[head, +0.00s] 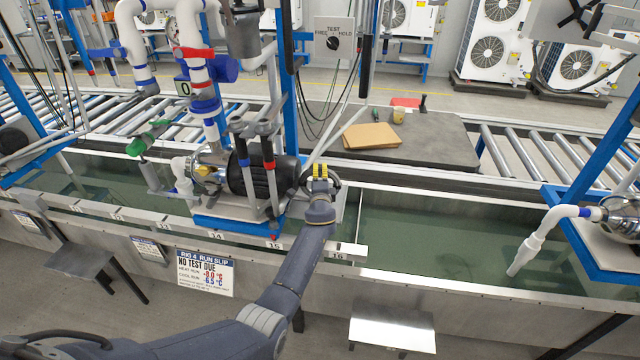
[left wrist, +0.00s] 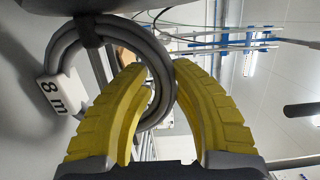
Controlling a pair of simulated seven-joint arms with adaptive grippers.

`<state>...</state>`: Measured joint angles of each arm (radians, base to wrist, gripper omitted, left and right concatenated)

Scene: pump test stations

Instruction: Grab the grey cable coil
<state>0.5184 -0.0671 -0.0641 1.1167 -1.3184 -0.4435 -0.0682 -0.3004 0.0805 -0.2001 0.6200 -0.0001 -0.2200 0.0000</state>
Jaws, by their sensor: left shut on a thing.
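My left gripper (head: 320,170) is at the right side of the pump and motor unit (head: 262,178), its yellow fingers pointing away from me. In the left wrist view, the grey cable coil (left wrist: 162,72) is a ring of several turns, with a dark tie at its top and a white "8 m" tag (left wrist: 62,94) on its left. The yellow fingers (left wrist: 160,66) are shut on the right side of the coil. In the head view the coil is mostly hidden and hard to tell from the gripper. My right gripper is not in view.
A blue post (head: 288,70) and hanging cables stand close beside the gripper. A water trough (head: 440,240) runs below. A run slip (head: 205,273) hangs in front.

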